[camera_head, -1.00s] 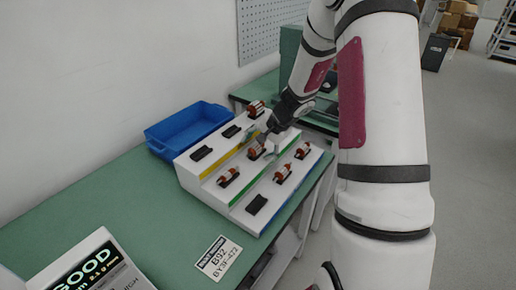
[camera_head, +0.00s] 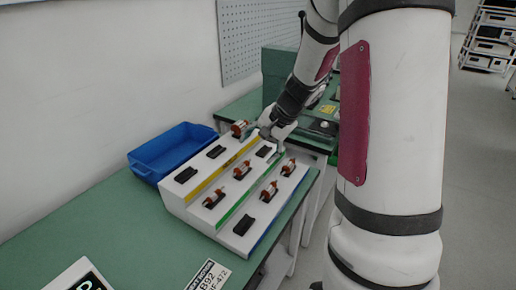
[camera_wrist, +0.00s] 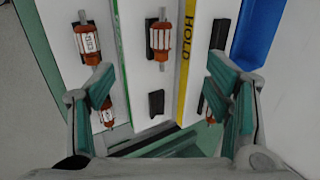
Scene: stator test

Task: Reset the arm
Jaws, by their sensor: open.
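The white stepped rack (camera_head: 180,205) stands on the green table, with yellow, green and blue strips. Several orange-and-white cylindrical parts sit in black holders on it, such as one in the middle (camera_head: 242,169) and one at the upper back (camera_head: 240,128). Other black holders, such as the front one (camera_head: 242,225), are empty. My gripper (camera_head: 274,146) is over the back right of the rack. In the wrist view my gripper (camera_wrist: 160,76) is open with nothing between its fingers. An empty holder (camera_wrist: 156,103) and a cylindrical part (camera_wrist: 161,40) show beyond them, apart from the fingers.
A blue bin (camera_head: 150,172) stands on the table (camera_head: 130,225) left of the rack, against the wall. A white label card (camera_head: 208,276) lies in front of the rack. A second green table with equipment (camera_head: 318,127) is behind. Open floor lies at the right.

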